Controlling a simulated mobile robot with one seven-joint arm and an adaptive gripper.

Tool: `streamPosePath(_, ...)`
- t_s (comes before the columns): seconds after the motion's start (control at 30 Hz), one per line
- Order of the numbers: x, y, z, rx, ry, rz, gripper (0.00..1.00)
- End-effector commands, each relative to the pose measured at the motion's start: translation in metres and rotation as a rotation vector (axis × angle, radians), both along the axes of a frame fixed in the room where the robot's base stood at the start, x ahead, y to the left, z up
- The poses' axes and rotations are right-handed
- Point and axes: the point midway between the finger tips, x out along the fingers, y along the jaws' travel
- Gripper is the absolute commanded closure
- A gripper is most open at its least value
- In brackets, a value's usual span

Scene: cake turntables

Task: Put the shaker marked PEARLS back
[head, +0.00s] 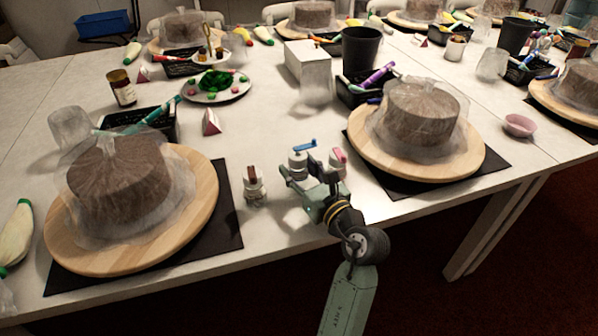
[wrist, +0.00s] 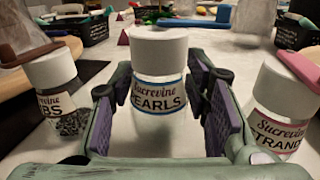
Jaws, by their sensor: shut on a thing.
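The PEARLS shaker (wrist: 158,80) is a white-capped jar with a blue-edged label, upright between the two purple finger pads of my gripper (wrist: 172,110), which is shut on it. In the head view this shaker (head: 298,160) shows a blue piece on top, and my gripper (head: 309,178) is at it from the front. I cannot tell whether its base touches the table. A shaker whose label ends in BS (wrist: 58,95), with a brown piece on top, stands to the left. A STRANDS shaker (wrist: 280,115), with a pink piece on top, is close on the right.
Wooden turntables with wrapped brown cakes stand left (head: 205,190) and right (head: 460,160) on black mats. Behind are a white box (head: 306,60), a black cup (head: 361,48) and a plate of decorations (head: 240,92).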

Motion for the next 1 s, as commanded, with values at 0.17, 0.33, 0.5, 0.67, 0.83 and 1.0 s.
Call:
streamPosePath(0.17, 0.0, -0.001, -0.014, 0.0, -0.001, -0.001, 0.91)
streamPosePath(0.33, 0.0, 0.0, -0.013, 0.0, -0.002, 0.0, 0.91)
streamPosePath(0.5, 0.0, 0.0, -0.018, 0.0, -0.002, 0.0, 0.91)
streamPosePath(0.67, 0.0, 0.0, -0.017, 0.0, -0.001, 0.0, 0.46)
streamPosePath(0.83, 0.0, 0.0, -0.017, 0.0, -0.001, 0.0, 0.37)
streamPosePath(1.0, 0.0, 0.0, -0.016, 0.0, -0.001, 0.0, 0.37)
